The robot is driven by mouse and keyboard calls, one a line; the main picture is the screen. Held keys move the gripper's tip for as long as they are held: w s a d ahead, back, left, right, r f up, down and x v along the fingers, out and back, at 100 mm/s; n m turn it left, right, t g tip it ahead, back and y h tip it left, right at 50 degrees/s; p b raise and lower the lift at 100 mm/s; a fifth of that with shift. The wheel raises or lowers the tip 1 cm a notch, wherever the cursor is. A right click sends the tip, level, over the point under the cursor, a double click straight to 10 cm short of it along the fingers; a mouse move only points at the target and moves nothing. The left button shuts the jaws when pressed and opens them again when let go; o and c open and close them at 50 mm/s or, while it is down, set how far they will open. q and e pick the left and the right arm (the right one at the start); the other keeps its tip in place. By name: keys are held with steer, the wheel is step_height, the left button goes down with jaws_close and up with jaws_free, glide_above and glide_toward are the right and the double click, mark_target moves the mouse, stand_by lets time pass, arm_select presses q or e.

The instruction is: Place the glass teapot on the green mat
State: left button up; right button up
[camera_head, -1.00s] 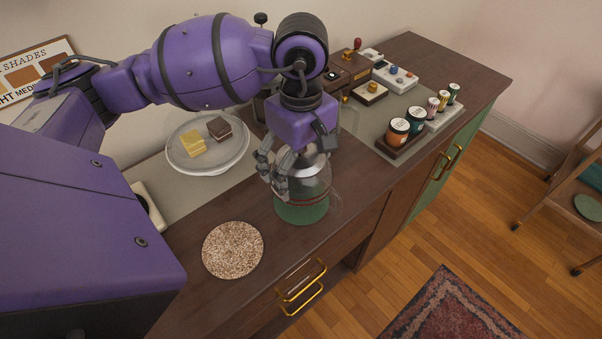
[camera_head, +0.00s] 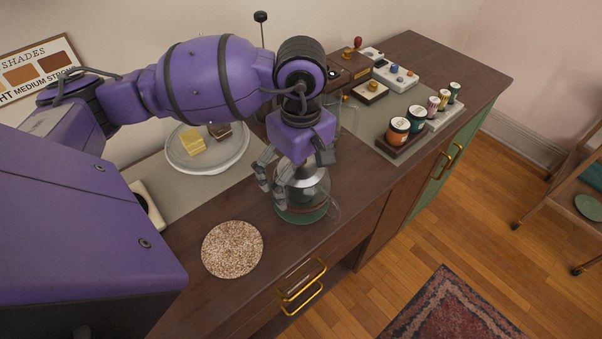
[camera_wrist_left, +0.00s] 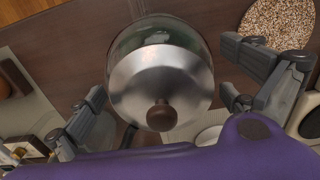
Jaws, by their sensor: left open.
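The glass teapot (camera_head: 301,191) has a metal lid and stands upright on the green mat (camera_head: 299,219), near the counter's front edge. Green shows through its glass. My left gripper (camera_head: 273,193) is above and around the teapot's upper part, with its fingers spread. In the left wrist view the lid (camera_wrist_left: 160,88) and its brown knob (camera_wrist_left: 161,116) lie between the open fingers (camera_wrist_left: 165,110), with gaps on both sides. The teapot hides much of the mat. My right gripper is not in view.
A speckled round mat (camera_head: 232,249) lies left of the teapot. A white plate (camera_head: 207,163) with yellow and brown blocks is behind it. Several jars stand on a wooden tray (camera_head: 403,141) and a lighter one to the right. A clear glass vessel (camera_head: 348,117) stands close behind the gripper.

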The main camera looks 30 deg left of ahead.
arm_select(q)
step_height(320, 180, up, 12)
steer(key=shift+r, duration=0.2)
stand_by(0.4)
stand_by(0.5)
